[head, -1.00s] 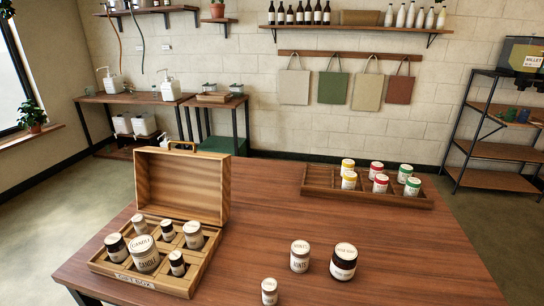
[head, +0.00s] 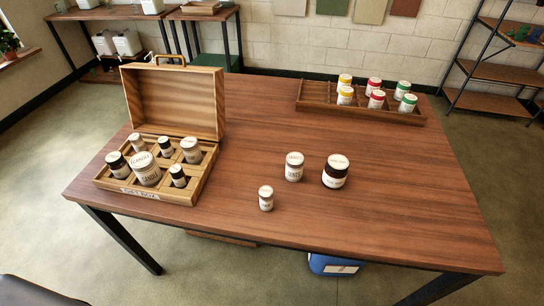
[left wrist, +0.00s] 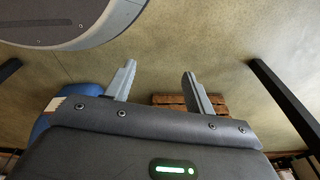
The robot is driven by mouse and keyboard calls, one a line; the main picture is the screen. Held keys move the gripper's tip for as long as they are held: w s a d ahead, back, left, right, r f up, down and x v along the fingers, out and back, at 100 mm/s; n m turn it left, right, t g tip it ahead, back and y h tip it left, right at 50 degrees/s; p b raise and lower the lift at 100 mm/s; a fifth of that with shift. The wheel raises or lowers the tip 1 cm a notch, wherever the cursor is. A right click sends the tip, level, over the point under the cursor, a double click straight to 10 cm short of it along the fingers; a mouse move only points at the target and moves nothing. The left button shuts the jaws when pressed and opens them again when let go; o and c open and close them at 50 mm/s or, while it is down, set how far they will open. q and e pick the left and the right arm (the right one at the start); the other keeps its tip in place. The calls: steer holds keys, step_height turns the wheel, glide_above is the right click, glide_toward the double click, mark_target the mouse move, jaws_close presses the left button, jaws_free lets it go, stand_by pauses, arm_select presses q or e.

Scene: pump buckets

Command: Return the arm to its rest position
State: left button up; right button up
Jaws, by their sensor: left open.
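My left gripper (left wrist: 158,82) shows in the left wrist view with its two grey fingers apart and nothing between them. It hangs over bare floor, with a wooden crate or pallet (left wrist: 172,100) partly hidden behind the right finger. Neither gripper shows in the head view; only a dark shape cuts into its lower left corner. The wooden gift box (head: 150,190) stands with its lid up on the left of the table and holds several jars. My right gripper is in no view.
The wooden table (head: 390,200) carries three loose jars, one of them dark (head: 336,172), and a divided tray (head: 330,108) with several colored-lid jars. A blue container (head: 328,264) sits under the front edge. Shelving (head: 500,75) stands at the back right.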

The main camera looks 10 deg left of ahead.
arm_select(q)
steer(key=s+a+f, duration=0.3)
steer(key=s+f, duration=0.5)
steer(key=s, duration=0.4)
steer(key=shift+s+f+g, duration=0.15)
steer(key=shift+f+g, duration=0.25)
